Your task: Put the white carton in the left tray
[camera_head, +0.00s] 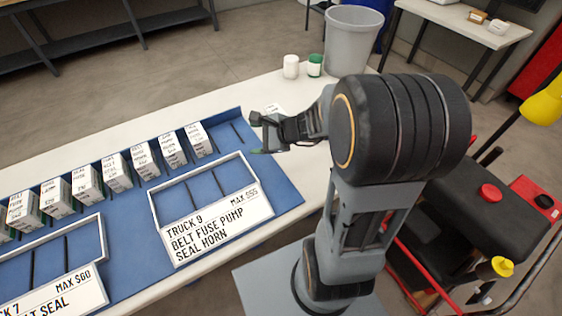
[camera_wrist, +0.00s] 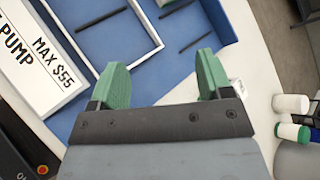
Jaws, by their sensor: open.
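Several white cartons with printed labels stand in a row along the back of the blue mat, from a left one (camera_head: 23,209) to a right one (camera_head: 199,140). The left tray (camera_head: 101,246), marked "Truck 7", is cut off at the lower left and its visible part is empty. My gripper (camera_head: 262,137) is above the mat's back right corner, right of the row. In the wrist view my gripper (camera_wrist: 161,70) is open, with its green fingers apart and only blue mat between them. A small white labelled thing (camera_head: 274,108) is partly hidden behind my gripper.
The "Truck 9" tray (camera_head: 215,221) lies empty in front of the row, with dividers inside. A white jar (camera_head: 291,66), a green-and-white jar (camera_head: 315,65) and a grey bin (camera_head: 352,40) are at the back. Dark slots mark the mat's free right end.

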